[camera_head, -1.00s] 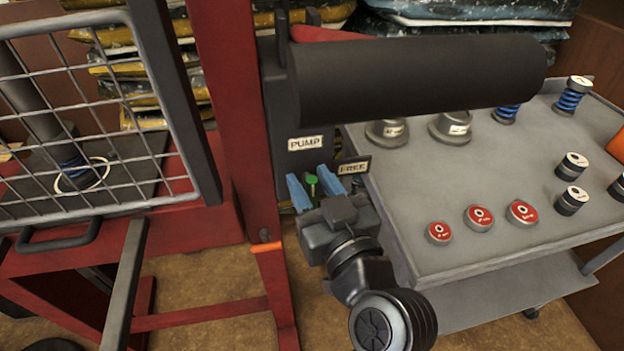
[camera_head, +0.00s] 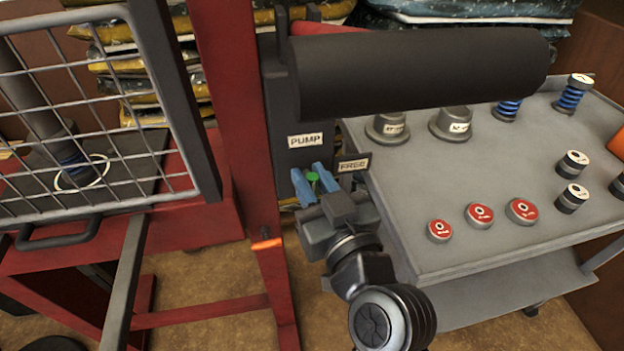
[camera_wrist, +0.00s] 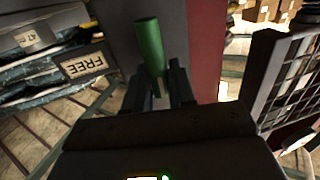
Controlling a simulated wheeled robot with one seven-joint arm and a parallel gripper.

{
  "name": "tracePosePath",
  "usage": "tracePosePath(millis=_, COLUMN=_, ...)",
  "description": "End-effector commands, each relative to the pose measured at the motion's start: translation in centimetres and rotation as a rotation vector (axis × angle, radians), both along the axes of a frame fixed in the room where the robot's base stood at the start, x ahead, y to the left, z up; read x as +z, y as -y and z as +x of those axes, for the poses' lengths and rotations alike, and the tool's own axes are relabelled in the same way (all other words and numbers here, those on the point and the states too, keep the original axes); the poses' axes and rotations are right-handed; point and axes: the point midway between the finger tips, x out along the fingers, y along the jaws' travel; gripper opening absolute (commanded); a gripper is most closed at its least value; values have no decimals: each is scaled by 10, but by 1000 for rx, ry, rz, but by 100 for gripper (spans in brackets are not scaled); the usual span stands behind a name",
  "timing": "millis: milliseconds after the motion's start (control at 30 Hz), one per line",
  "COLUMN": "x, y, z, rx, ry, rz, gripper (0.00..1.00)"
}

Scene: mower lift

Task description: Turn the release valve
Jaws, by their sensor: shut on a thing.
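The release valve's green knob (camera_head: 313,177) is on the lower part of the dark pump block (camera_head: 283,150), below the "PUMP" label and left of the "FREE" label (camera_head: 353,165). My gripper (camera_head: 312,181) has its two blue fingers on either side of the knob. In the wrist view the green valve handle (camera_wrist: 150,47) stands between the fingers (camera_wrist: 160,84), which are shut on it. The valve's base is hidden behind the fingers and the gripper body. The "FREE" label (camera_wrist: 83,65) also shows in the wrist view.
A thick black cylinder (camera_head: 420,75) juts right above my gripper. A grey cart (camera_head: 430,200) with several weights and springs stands to the right. A red press frame (camera_head: 235,130) and a wire-mesh guard (camera_head: 90,110) stand to the left.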

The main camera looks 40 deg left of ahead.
Motion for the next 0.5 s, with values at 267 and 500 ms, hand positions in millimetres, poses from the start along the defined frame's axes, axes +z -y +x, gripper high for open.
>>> tracePosePath(millis=267, x=-3, y=3, z=3, rx=-1, ry=-96, rz=84, gripper=0)
tracePosePath(millis=500, x=-5, y=6, z=7, rx=-1, ry=-256, rz=220, gripper=0)
